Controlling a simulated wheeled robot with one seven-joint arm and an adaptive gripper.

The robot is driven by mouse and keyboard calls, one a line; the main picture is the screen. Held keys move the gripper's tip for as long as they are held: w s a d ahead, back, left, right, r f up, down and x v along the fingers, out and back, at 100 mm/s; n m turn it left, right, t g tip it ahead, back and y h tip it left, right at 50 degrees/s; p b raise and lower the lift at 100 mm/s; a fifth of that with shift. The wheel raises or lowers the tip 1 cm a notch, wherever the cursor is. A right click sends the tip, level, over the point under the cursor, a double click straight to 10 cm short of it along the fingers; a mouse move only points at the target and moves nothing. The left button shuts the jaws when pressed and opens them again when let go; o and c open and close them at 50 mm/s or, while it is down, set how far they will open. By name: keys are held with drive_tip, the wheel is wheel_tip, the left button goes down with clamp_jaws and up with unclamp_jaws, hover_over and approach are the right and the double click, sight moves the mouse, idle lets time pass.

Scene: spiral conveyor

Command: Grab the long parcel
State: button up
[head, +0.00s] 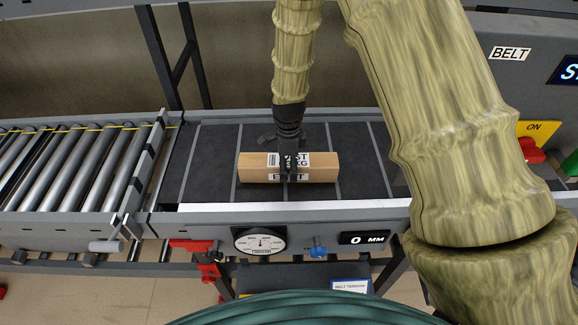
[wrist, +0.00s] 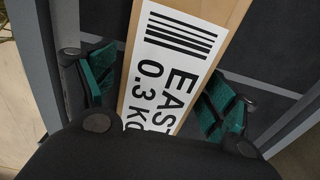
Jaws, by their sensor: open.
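The long parcel (head: 255,168) is a brown box with a white label, lying lengthwise from left to right on the dark belt. In the wrist view the parcel (wrist: 235,14) runs up between the fingers, with a barcode and "EAST 0.3 KG" on its label. My gripper (head: 289,170) is directly over the middle of the parcel, pointing down and hiding part of the label. In the wrist view my open gripper (wrist: 160,108) has one green-padded finger on each side of the parcel. I cannot tell whether either pad touches it.
The belt (head: 213,165) is otherwise bare, with a raised metal edge along its front. A roller section (head: 75,172) adjoins on the left. A dial gauge (head: 259,241), a blue knob (head: 317,250) and a "0 MM" display (head: 364,238) sit on the front. A red switch (head: 531,150) is at right.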

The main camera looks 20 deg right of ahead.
drive_tip(key=c, duration=1.3)
drive_tip(key=shift+r, duration=0.15)
